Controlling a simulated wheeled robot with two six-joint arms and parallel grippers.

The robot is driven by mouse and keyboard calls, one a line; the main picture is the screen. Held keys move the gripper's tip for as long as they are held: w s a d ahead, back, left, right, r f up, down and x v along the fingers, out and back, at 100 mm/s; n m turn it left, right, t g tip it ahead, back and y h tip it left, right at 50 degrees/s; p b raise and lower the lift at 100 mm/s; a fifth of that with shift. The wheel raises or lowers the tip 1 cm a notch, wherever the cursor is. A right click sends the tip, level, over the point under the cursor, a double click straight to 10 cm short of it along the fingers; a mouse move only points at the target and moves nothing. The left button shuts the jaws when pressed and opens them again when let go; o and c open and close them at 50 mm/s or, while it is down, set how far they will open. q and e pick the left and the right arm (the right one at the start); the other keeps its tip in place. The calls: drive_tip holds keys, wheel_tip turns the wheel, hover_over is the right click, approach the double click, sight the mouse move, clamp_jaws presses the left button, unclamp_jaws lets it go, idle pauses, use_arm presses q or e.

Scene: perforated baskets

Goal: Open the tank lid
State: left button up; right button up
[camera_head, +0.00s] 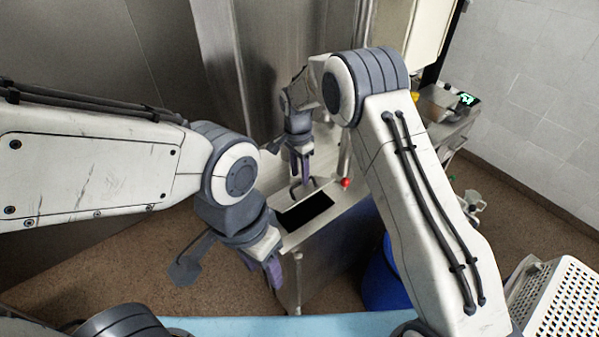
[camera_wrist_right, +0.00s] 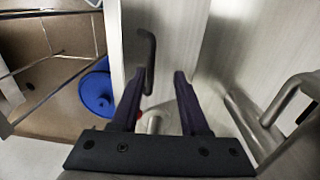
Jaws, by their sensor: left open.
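The steel tank (camera_head: 345,222) stands in the middle of the head view, with a black rectangular area (camera_head: 303,213) on its top; I cannot tell whether this is an opening or a dark panel. A dark bent handle (camera_wrist_right: 149,62) rises from a pale metal surface in the right wrist view. My right gripper (camera_head: 302,178) is over the tank top behind the black area. Its two fingers are apart (camera_wrist_right: 160,75), and the handle shows between them, nearer the left finger; I cannot tell whether they touch. My left gripper (camera_head: 272,275) is open and empty at the tank's front left.
A red knob (camera_head: 346,183) sits at the tank's top edge. A blue barrel (camera_head: 385,278) stands right of the tank. A white perforated basket (camera_head: 560,298) is at lower right. Steel walls (camera_head: 160,50) close off the back. Brown floor (camera_head: 525,225) is free at right.

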drive_tip(key=shift+r, duration=0.15)
drive_tip(key=shift+w+r+b, duration=0.1)
drive_tip(key=shift+r+b, duration=0.25)
wheel_tip(320, 180, up, 9)
drive_tip(key=b, duration=0.3)
drive_tip(key=shift+a+r, duration=0.15)
drive_tip(key=shift+r, duration=0.05)
